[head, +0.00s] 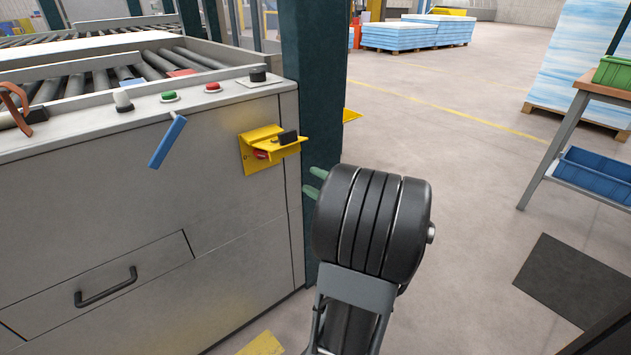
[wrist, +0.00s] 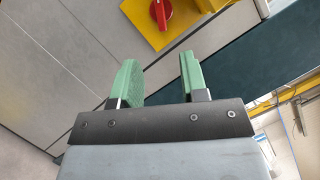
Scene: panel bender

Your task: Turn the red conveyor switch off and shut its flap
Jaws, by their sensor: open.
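The yellow switch housing (head: 249,160) is on the grey machine's side panel, near its right corner. Its yellow flap (head: 275,146) stands open, sticking out above the red switch, with a black grip (head: 288,137) on it. The red conveyor switch (head: 261,155) shows partly under the flap. In the wrist view the red switch (wrist: 161,13) is a round knob with a pale mark, on a yellow plate, cut by the top edge. My gripper (head: 316,182) is right of and lower than the housing, apart from it. In the wrist view its green fingers (wrist: 158,80) are open and empty.
A dark green post (head: 310,90) stands right behind the switch corner. A blue lever (head: 167,142) hangs off the machine's front edge, left of the housing. Several buttons (head: 213,87) sit on the top ledge. The floor to the right is open up to a bench with bins (head: 595,173).

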